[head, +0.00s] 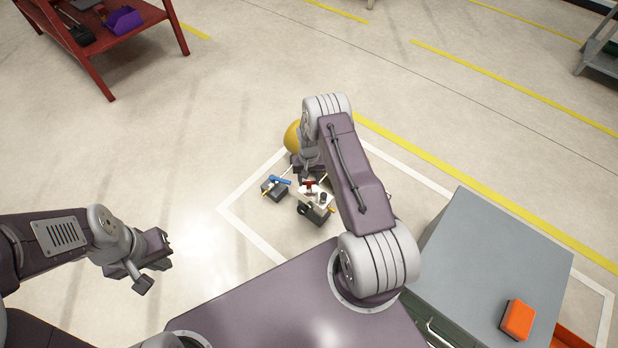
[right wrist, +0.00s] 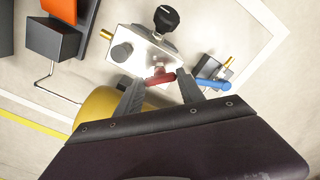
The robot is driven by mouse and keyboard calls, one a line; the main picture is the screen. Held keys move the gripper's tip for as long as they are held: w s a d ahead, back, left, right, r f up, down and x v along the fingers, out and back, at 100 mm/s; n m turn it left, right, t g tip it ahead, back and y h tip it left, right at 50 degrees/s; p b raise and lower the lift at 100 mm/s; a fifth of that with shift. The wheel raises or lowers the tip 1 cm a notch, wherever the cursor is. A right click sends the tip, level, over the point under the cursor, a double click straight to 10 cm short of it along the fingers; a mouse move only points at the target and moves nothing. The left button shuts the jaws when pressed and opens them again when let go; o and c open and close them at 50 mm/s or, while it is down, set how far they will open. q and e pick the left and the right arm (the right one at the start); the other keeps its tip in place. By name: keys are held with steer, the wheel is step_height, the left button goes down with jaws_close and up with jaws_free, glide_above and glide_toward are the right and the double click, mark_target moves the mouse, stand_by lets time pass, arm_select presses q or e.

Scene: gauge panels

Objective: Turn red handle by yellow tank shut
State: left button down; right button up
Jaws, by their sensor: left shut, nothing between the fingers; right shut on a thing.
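The red handle (right wrist: 160,76) sits on a pale valve block (right wrist: 138,52) with a black knob (right wrist: 166,18), beside the yellow tank (right wrist: 100,115). In the head view the red handle (head: 309,186) shows just below my right gripper (head: 308,178), and the yellow tank (head: 292,138) is partly behind my right arm. In the right wrist view my right gripper (right wrist: 157,82) has one finger on each side of the red handle and is shut on it. My left gripper (head: 160,258) is shut and empty, out over bare floor at the left.
A blue handle (head: 280,180) on a small dark block is close left of the valve block; it also shows in the right wrist view (right wrist: 213,84). A grey cabinet (head: 500,255) with an orange object (head: 517,320) stands at the right. A red table (head: 130,32) stands far left.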

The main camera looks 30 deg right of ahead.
mark_target(309, 182)
steer(key=m+p, duration=0.1)
steer(key=m, duration=0.3)
steer(key=shift+m, duration=2.2)
steer(key=shift+m+p, duration=0.3)
steer(key=o, duration=1.4)
steer(key=shift+c, duration=0.2)
steer(key=shift+r, duration=0.1)
step_height(309, 182, up, 9)
steer(key=p, duration=0.5)
